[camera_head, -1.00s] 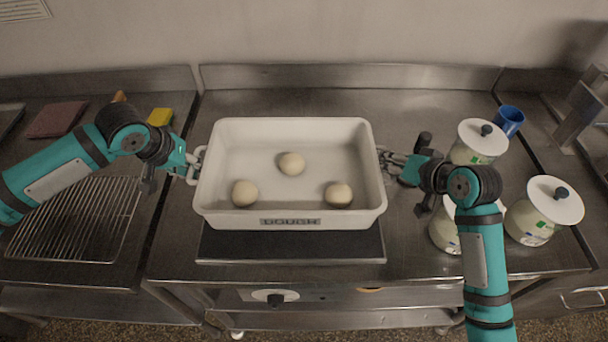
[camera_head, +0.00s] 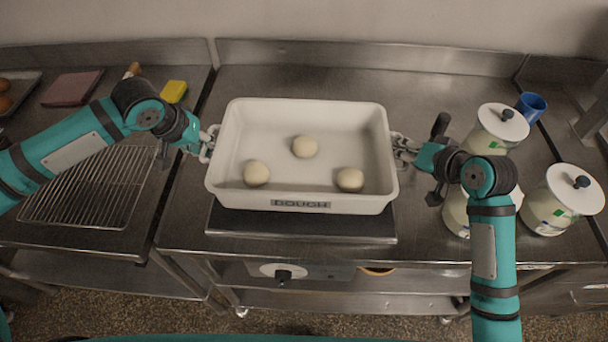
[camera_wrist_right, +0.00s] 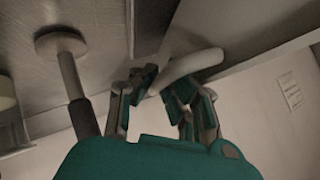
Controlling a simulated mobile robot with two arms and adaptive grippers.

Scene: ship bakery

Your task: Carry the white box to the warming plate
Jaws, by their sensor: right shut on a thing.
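The white box (camera_head: 300,204), labelled DOUGH, is level over the dark warming plate (camera_head: 300,222). It holds three pale dough balls. The plate's front strip shows below the box; the rest is hidden. I cannot tell whether the box touches the plate. My left gripper (camera_head: 207,144) is at the handle on the box's left end; its finger closure is unclear. My right gripper (camera_head: 403,150) is shut on the right-end handle. In the right wrist view, the right gripper's fingers (camera_wrist_right: 157,88) close around the white handle (camera_wrist_right: 192,66).
Several white-lidded jars (camera_head: 559,201) and a blue mug (camera_head: 530,106) stand at right. A wire rack (camera_head: 92,188), a yellow sponge (camera_head: 173,91) and a reddish-brown flat item (camera_head: 72,88) lie at left. The steel counter (camera_head: 320,78) behind the box is clear.

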